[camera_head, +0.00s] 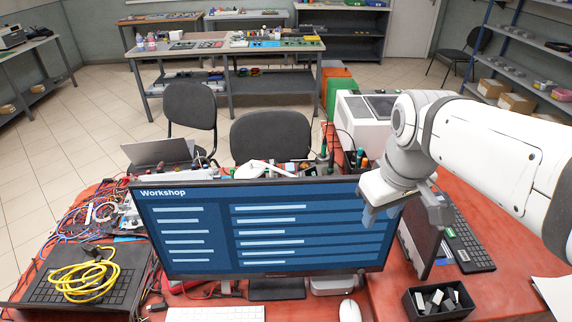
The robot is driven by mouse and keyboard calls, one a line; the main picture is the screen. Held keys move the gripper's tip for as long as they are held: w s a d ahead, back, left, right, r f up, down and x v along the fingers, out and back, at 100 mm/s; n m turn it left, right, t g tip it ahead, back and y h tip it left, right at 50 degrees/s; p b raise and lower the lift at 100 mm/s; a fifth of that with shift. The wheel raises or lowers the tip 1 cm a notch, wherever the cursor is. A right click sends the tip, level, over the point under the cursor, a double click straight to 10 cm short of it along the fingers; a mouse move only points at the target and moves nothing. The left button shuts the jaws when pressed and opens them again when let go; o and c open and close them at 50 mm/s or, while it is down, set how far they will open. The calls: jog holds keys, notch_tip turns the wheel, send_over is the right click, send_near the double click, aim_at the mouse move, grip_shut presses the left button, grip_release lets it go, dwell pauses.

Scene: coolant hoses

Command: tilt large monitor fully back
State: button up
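A smaller dark screen (420,235) and a black keyboard (462,240) are right of the monitor. A black bin (439,301), white mouse (349,310) and white keyboard (215,314) lie in front. Yellow cable (82,280) and tangled wires crowd the left. Two chairs stand behind.

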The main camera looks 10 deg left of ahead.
jog(key=w+a+r+n+g, duration=0.1)
jog(key=w+a+n, duration=0.5)
jog(key=a, duration=0.3)
jog(key=n+g+b, duration=0.2)
jog(key=n, duration=0.6)
send_near(271, 179)
jog(key=shift+h, duration=0.3)
jog(key=f, duration=0.5)
jog(key=shift+s+a+f, duration=0.15)
jog(key=shift+s+a, duration=0.05)
jog(key=shift+s, duration=0.05)
jog(key=shift+a+f, duration=0.15)
jog(key=shift+f, duration=0.05)
notch_tip(271, 179, down, 7)
jog(key=shift+s+f+p, duration=0.1)
jog(key=shift+s+p, duration=0.1)
jog(key=shift+p, duration=0.15)
grip_shut()
